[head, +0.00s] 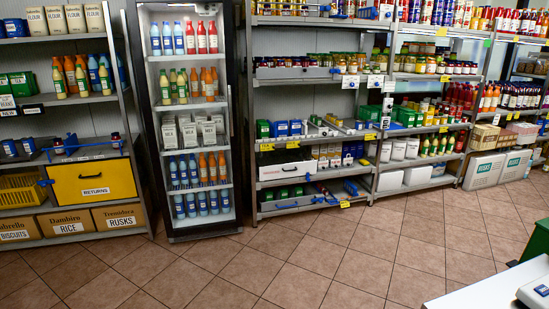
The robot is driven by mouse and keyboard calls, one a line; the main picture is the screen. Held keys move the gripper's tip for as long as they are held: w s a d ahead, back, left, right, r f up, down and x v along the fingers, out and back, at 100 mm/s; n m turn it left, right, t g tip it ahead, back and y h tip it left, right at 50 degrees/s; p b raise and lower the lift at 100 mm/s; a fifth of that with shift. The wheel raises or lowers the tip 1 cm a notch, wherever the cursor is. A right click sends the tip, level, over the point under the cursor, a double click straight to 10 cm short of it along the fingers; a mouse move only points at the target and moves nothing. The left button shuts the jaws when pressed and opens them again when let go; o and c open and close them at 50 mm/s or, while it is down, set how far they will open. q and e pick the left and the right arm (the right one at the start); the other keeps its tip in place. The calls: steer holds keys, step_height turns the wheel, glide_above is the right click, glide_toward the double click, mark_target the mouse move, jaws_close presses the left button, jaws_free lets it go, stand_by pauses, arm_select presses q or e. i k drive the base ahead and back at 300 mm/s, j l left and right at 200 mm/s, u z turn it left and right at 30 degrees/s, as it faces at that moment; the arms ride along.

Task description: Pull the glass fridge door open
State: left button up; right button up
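The fridge (240,150) is a tall dark-framed cabinet standing left of centre between two shelf units. Its glass door (185,142) appears shut, and I look through it at the lit shelves. A thin upright bar, perhaps the door handle (229,110), shows at the right side of the door. Behind the glass are rows of blue, red, orange and green bottles and a row of pale cartons. Neither of my grippers is in this view.
A shelf unit with a yellow returns bin (93,181) and labelled boxes (60,223) stands left of the fridge. Stocked shelves (315,205) run to the right. The tiled floor (300,262) in front is clear. A white counter (490,292) is at lower right.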

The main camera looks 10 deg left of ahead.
mark_target(133, 13)
steer(key=i+j+u, duration=0.4)
steer(key=i, duration=0.5)
steer(key=i+u, duration=0.35)
steer(key=i, duration=0.55)
